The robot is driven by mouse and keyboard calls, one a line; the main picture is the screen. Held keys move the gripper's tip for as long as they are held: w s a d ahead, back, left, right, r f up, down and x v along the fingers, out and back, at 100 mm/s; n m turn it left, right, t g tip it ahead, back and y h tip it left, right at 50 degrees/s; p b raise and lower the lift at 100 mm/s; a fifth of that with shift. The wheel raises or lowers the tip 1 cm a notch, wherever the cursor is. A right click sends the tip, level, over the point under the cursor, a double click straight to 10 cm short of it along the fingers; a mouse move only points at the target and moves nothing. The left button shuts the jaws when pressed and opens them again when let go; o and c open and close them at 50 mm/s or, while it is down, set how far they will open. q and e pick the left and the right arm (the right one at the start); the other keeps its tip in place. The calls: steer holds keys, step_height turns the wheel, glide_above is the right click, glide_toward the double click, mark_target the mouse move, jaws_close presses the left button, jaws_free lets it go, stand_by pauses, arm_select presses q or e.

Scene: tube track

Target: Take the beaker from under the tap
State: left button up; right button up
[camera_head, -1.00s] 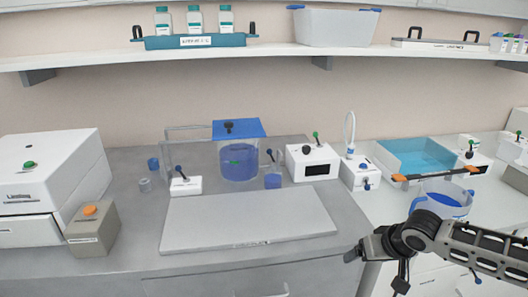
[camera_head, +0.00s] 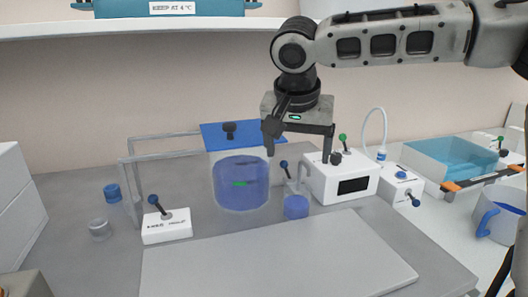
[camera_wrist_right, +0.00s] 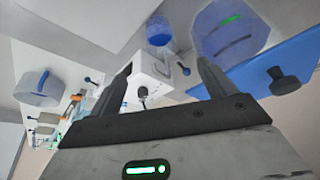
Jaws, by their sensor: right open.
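A small beaker (camera_head: 296,207) with blue contents stands on the grey bench, just right of a clear tank (camera_head: 240,185) of blue liquid. A small tap with a blue-knobbed lever (camera_head: 285,168) is above it at the tank's side. The beaker also shows in the right wrist view (camera_wrist_right: 160,32), beyond the fingertips. My right gripper (camera_head: 298,146) is open and empty, pointing down above the beaker and tap, near the tank's blue lid (camera_head: 240,136). It also shows in the right wrist view (camera_wrist_right: 164,70). My left gripper is not in view.
A white box with a dark display (camera_head: 340,180) stands close right of the beaker. A white switch box (camera_head: 167,227) is left of the tank. A pale flat board (camera_head: 275,260) lies in front. A blue-handled jug (camera_head: 500,222) and a blue-water basin (camera_head: 450,158) are at right.

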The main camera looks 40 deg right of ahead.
mark_target(297, 191)
steer(key=shift+s+a+r, duration=0.1)
steer(key=shift+a+r, duration=0.2)
steer(key=shift+a, duration=0.1)
steer(key=shift+s, duration=0.15)
steer(key=b+x, duration=0.1)
steer(key=x, duration=1.5)
steer(key=shift+d+b, duration=0.1)
steer(key=shift+b, duration=0.25)
steer(key=c, duration=1.1)
